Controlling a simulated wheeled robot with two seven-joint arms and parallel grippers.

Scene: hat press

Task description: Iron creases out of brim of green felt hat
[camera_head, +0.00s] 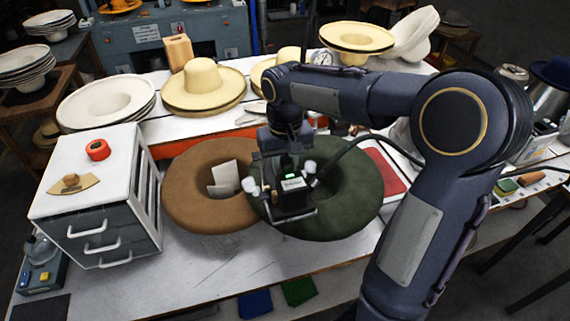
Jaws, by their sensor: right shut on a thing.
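The green felt hat (345,215) lies on the white table as a dark green ring-shaped brim. It overlaps or touches a brown felt ring (190,205) on its left. My right gripper (288,185) is over the left part of the green brim, shut on a dark iron (292,203) with a hose running off to the right. The iron's underside is hidden, so I cannot tell whether it presses on the felt. Creases in the brim cannot be made out. My left gripper is not in view.
A white drawer cabinet (95,190) stands at the left with a red tape roll (98,150) on top. Straw hats (205,85) line the back of the table. A red pad (385,170) lies right of the green brim. The table front (190,270) is clear.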

